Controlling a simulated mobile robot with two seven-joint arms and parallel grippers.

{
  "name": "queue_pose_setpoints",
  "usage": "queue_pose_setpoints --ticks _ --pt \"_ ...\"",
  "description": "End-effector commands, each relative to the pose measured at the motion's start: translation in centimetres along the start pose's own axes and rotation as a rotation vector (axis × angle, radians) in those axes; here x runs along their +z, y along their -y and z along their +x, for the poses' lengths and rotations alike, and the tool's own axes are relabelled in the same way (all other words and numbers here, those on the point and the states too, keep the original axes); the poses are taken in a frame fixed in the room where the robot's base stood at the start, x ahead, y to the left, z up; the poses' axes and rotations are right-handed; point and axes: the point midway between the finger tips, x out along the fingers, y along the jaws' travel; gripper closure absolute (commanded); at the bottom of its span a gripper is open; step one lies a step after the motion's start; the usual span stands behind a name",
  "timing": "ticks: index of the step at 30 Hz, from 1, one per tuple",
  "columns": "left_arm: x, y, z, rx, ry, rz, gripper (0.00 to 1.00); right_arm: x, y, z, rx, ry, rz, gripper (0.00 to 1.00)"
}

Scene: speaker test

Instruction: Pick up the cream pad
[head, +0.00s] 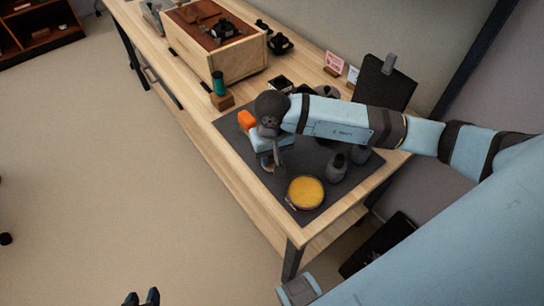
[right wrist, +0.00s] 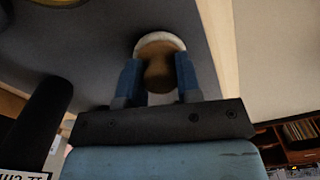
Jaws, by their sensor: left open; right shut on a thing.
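The cream pad (right wrist: 160,40) shows in the right wrist view as a round, pale-rimmed piece with a brown knob-like middle. My right gripper (right wrist: 158,76) has its two blue fingers on either side of the brown part and is shut on it. In the head view my right gripper (head: 271,161) points down over the dark mat (head: 274,184), and the pad is mostly hidden there by the gripper. I cannot tell whether the pad touches the mat. My left gripper (head: 142,298) is open and empty at the bottom edge, over the floor, away from the table.
A round yellow tin (head: 306,192) and dark bottles (head: 337,168) stand on the mat near my right gripper. An orange block (head: 246,120) lies just left of it. The mat's front-left part is clear.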

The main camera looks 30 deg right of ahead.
Motion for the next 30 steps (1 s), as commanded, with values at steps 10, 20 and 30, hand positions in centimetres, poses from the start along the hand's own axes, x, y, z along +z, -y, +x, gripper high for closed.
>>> queue_pose_setpoints --ticks 10,20,30 --pt "0.0 0.2 -0.1 0.000 0.002 0.008 0.57 -0.1 0.0 -6.7 -0.001 -0.005 -0.002 0.91" --pt "0.0 0.1 -0.1 0.000 0.003 0.004 0.57 -0.1 0.0 -14.6 -0.001 -0.005 0.000 0.91" --pt "-0.1 -0.1 0.0 0.000 0.002 -0.008 0.57 0.0 0.0 -18.7 0.000 -0.001 -0.001 0.91"
